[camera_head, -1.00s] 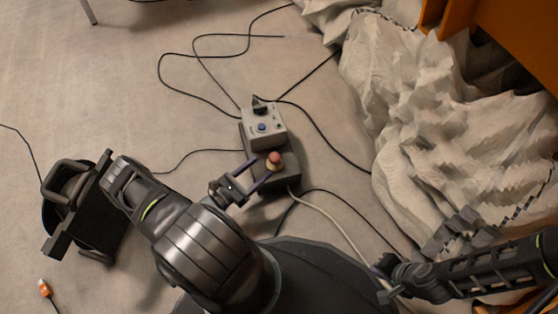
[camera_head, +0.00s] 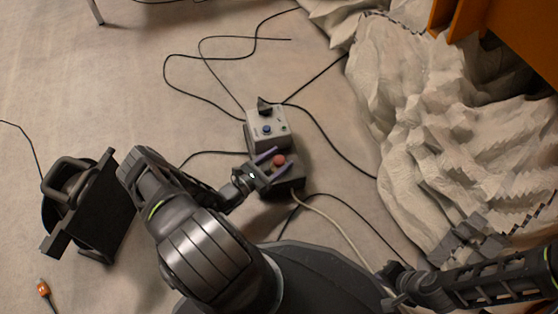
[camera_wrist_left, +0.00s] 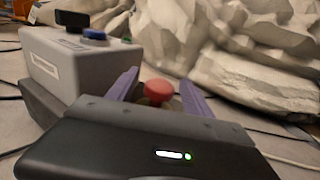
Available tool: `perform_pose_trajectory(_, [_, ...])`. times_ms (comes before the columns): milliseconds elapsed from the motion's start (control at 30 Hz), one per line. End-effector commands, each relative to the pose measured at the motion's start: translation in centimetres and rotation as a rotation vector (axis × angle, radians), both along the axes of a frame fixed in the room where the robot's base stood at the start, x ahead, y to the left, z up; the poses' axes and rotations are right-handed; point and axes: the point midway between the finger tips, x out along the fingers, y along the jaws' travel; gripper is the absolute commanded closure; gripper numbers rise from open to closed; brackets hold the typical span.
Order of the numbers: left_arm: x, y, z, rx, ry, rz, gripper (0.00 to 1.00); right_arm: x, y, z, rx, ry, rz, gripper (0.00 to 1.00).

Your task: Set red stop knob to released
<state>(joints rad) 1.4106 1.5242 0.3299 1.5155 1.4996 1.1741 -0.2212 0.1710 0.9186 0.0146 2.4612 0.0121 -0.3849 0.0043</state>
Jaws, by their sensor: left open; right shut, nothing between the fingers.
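The red stop knob (camera_head: 279,160) sits on the dark lower part of the control box (camera_head: 266,130). In the left wrist view the knob (camera_wrist_left: 158,91) shows as a red cap between the two purple fingers. My left gripper (camera_head: 271,161) is open, with its fingers on either side of the knob. I cannot tell whether they touch it. The knob's lower part is hidden behind the gripper body in the wrist view. My right gripper (camera_head: 388,288) is shut and empty, low at the right, away from the box.
The box's grey upper part carries a black lever (camera_head: 264,105) and a blue button (camera_head: 267,129). Black cables (camera_head: 190,95) lie on the floor around it. A crumpled pale sheet (camera_head: 430,130) lies to the right. A black device with handles (camera_head: 85,205) stands at the left.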

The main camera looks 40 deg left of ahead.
Motion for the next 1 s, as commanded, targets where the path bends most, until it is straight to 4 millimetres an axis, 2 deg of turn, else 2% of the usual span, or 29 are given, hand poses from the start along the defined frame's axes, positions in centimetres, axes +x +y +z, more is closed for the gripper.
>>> perform_pose_trajectory(267, [0.17,-0.06,0.04,0.0,0.0,0.0,0.41,0.02,0.0,0.0,0.0,0.0,0.0,1.0])
perform_pose_trajectory(1000, [0.14,-0.05,0.02,0.0,0.0,0.0,1.0,0.0,-0.01,-0.01,0.0,0.0,0.0,1.0])
